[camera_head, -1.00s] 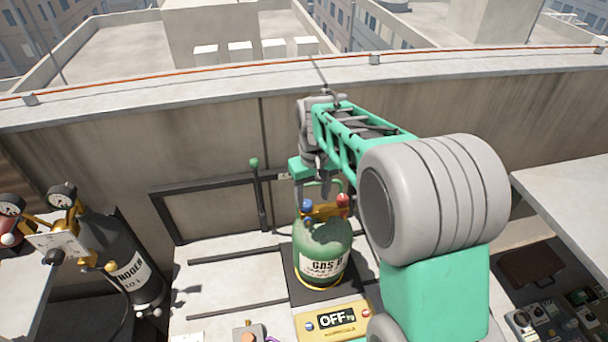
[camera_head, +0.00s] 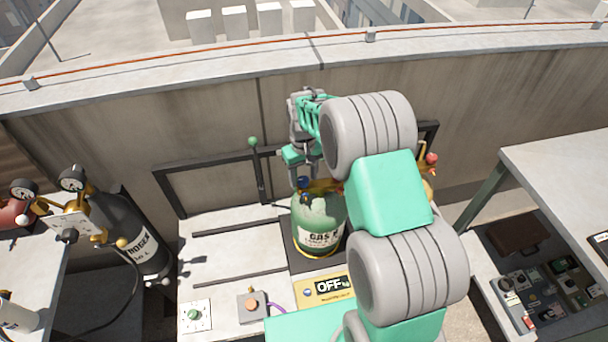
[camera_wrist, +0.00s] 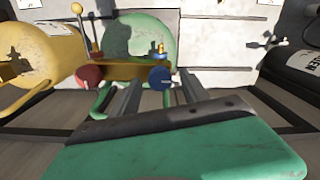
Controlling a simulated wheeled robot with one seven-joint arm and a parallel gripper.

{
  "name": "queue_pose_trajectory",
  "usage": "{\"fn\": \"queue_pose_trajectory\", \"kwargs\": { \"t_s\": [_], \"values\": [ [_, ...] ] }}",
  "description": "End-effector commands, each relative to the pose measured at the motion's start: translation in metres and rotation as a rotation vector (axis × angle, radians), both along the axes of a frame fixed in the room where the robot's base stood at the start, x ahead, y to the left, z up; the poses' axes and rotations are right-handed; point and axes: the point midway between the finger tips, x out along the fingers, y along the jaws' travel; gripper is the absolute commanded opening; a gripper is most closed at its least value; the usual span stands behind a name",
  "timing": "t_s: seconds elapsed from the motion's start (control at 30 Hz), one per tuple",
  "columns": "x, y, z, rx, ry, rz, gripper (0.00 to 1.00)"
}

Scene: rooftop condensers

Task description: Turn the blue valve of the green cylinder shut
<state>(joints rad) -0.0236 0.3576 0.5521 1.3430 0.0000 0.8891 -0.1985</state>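The green cylinder (camera_head: 313,222) stands upright on a scale, partly behind my arm in the head view; it also shows in the wrist view (camera_wrist: 146,36). The blue valve (camera_wrist: 160,77) is a small round knob at the right end of its brass fitting (camera_wrist: 122,72). The red valve (camera_wrist: 88,76) is at the left end. In the head view the blue valve (camera_head: 303,183) sits just below my gripper (camera_head: 298,170). In the wrist view my gripper (camera_wrist: 160,88) is open, one finger on each side of the blue valve. I cannot tell whether they touch it.
A yellow cylinder (camera_wrist: 35,55) stands beside the green one. The scale's panel (camera_head: 330,287) reads OFF. A dark nitrogen cylinder (camera_head: 142,250) leans at the left. A green-knobbed lever (camera_head: 255,165) rises left of the green cylinder. A wall runs behind.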

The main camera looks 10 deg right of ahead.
Motion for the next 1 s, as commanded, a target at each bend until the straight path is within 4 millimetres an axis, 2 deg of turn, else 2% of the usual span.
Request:
{"fn": "queue_pose_trajectory", "kwargs": {
  "t_s": [0.07,0.63,1.0],
  "values": [
    [0.0,0.0,0.0002,0.0,0.0,0.0,0.47],
    [0.0001,0.0002,0.0006,0.0,0.0,0.0,0.0],
    [0.0003,-0.001,0.0002,-0.001,-0.001,-0.022,0.0]
  ]
}}
